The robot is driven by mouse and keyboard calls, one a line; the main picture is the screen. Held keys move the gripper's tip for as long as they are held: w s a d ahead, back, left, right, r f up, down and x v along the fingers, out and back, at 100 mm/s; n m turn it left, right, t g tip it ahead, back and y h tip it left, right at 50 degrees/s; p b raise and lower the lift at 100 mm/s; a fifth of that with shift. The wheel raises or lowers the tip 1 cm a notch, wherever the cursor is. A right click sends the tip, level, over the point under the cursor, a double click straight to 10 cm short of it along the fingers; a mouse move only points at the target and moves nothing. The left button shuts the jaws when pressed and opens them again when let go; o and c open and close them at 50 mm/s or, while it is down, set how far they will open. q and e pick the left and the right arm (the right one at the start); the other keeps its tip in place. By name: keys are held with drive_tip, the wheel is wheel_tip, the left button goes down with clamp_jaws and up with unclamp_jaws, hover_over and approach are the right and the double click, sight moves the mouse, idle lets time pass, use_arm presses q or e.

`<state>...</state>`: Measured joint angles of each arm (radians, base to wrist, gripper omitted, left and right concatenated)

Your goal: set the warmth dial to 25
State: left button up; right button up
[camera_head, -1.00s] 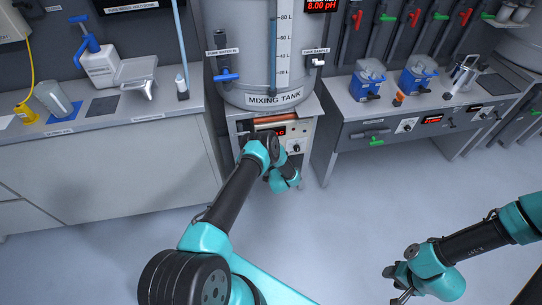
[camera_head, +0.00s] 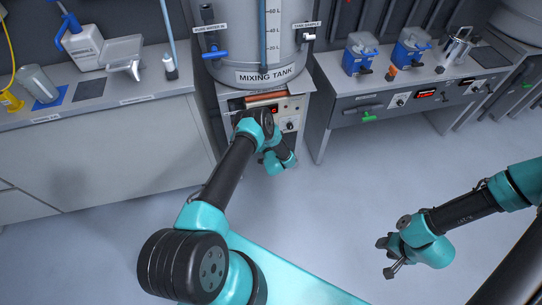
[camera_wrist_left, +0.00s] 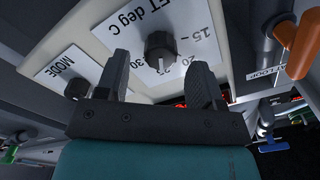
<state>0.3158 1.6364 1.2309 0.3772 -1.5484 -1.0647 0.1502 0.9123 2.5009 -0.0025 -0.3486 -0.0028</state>
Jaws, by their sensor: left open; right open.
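The warmth dial (camera_wrist_left: 161,48) is a round black knob on a white "SET deg C" plate (camera_wrist_left: 110,32) with printed numbers, including 15, 20 and 30. A small pale mark on the knob faces the picture's bottom; I cannot read its exact setting. My left gripper (camera_wrist_left: 160,72) is open in the left wrist view. Its fingers are on either side of the dial's line, apart from it, with nothing held. In the head view the left fingers are hidden behind my wrist, in front of the cabinet (camera_head: 299,105). My right gripper (camera_head: 387,258) is open and empty above the floor.
A black MODE knob (camera_wrist_left: 77,88) is beside the left finger. An orange handle (camera_wrist_left: 301,45) and a blue valve are at the right of the wrist view. The mixing tank (camera_head: 240,50) stands on the cabinet. Benches flank it; the floor (camera_head: 340,200) is clear.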

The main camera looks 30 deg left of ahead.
use_arm(q)
drive_tip(key=v, duration=1.5)
drive_tip(key=shift+r, duration=0.1)
drive_tip(key=s+d+r+g+h, duration=0.4)
drive_tip(key=s+r+g+h, duration=0.2)
drive_tip(key=s+r+h, duration=0.2)
drive_tip(key=s+d+r+n+g+h, duration=0.1)
drive_tip(key=s+d+r+g+h, duration=0.3)
drive_tip(key=s, duration=0.9)
wheel_tip(320, 180, up, 4)
drive_tip(key=g+h, duration=0.2)
drive_tip(key=h, duration=0.1)
drive_tip(key=shift+s+d+r+g+h, duration=0.25)
drive_tip(key=shift+d+g+h, duration=0.05)
drive_tip(key=shift+h, duration=0.1)
drive_tip(key=shift+a, duration=0.1)
idle(0.5)
